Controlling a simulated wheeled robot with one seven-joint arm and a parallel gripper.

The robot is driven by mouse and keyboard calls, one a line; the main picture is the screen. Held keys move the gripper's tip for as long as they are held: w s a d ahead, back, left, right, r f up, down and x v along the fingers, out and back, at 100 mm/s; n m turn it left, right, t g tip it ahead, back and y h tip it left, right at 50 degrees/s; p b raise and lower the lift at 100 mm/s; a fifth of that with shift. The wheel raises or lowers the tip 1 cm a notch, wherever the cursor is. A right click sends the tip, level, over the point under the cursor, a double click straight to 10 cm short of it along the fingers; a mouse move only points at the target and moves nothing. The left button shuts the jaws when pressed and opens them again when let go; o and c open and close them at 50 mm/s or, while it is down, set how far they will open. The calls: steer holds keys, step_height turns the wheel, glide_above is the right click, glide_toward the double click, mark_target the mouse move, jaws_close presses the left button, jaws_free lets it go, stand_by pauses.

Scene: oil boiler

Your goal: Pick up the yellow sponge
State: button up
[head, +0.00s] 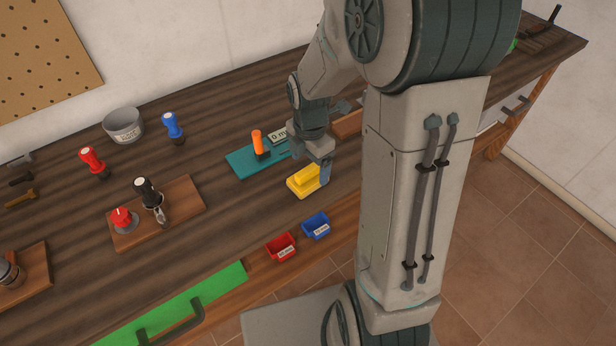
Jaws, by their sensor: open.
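The yellow sponge (303,183) lies on the dark wooden workbench, near its front edge. It looks like a yellow block with a raised upper part. My gripper (324,172) points down at the sponge's right end, with a finger close beside it or overlapping it in the picture. I cannot tell whether they touch. The gripper is open; its other finger is not clearly seen.
A teal board (243,161) with an orange-handled tool (258,142) lies just behind the sponge. A red bin (281,246) and a blue bin (316,226) sit at the front edge. A wooden board (185,206) with a red knob stands to the left.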

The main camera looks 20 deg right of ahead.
mark_target(308, 169)
step_height(308, 169, down, 5)
steer(key=shift+w+a+r+p, duration=0.1)
steer(key=shift+a+p, duration=0.05)
steer(key=shift+p, duration=0.25)
steer(key=c, duration=1.1)
